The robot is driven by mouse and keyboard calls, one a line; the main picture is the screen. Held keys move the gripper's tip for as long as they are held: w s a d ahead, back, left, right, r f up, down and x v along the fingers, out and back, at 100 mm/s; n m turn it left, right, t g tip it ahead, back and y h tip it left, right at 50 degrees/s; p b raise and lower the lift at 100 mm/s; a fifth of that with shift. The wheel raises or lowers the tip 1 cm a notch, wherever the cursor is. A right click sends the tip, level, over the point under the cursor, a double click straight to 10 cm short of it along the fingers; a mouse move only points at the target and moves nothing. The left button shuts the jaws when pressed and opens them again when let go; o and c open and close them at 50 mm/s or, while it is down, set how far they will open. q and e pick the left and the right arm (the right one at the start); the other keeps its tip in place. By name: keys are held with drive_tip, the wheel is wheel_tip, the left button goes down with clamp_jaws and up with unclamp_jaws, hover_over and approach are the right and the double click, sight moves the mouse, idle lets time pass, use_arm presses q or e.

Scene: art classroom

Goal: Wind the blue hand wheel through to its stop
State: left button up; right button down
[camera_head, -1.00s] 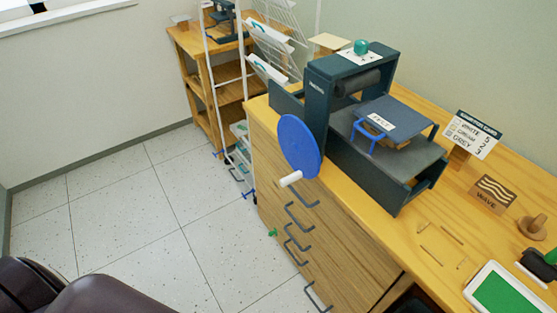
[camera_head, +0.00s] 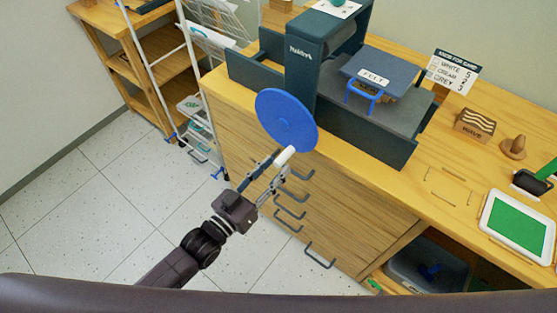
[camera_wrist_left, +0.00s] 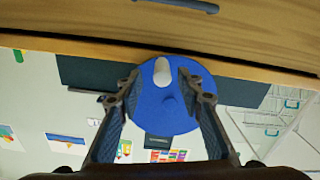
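The blue hand wheel (camera_head: 286,118) is a disc on the left side of the dark press (camera_head: 324,60). Its white handle (camera_head: 285,156) sticks out low on the disc. My left gripper (camera_head: 275,167) comes up from below, with its fingertips at the handle. In the left wrist view the two fingers (camera_wrist_left: 160,85) stand apart on either side of the white handle (camera_wrist_left: 162,71), in front of the blue wheel (camera_wrist_left: 165,108). The gripper is open, and I cannot tell whether a finger touches the handle. My right gripper is not in view.
The press stands on a wooden cabinet (camera_head: 342,210) with grey drawer handles below the wheel. A grey "FELT" board (camera_head: 385,73) with a blue handle sits on the press bed. A white wire rack (camera_head: 183,60) stands left of the cabinet, and floor is free there.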

sight(276, 166)
use_arm(q)
drive_tip(key=x, duration=0.2)
drive_tip(key=shift+w+d+f+b, duration=0.1)
drive_tip(key=shift+w+f+b, duration=0.05)
drive_tip(key=shift+w+b, duration=0.25)
drive_tip(key=shift+w+d, duration=0.2)
drive_tip(key=shift+w, duration=0.05)
drive_tip(key=shift+w+d, duration=0.15)
drive_tip(key=c, duration=0.7)
clamp_jaws()
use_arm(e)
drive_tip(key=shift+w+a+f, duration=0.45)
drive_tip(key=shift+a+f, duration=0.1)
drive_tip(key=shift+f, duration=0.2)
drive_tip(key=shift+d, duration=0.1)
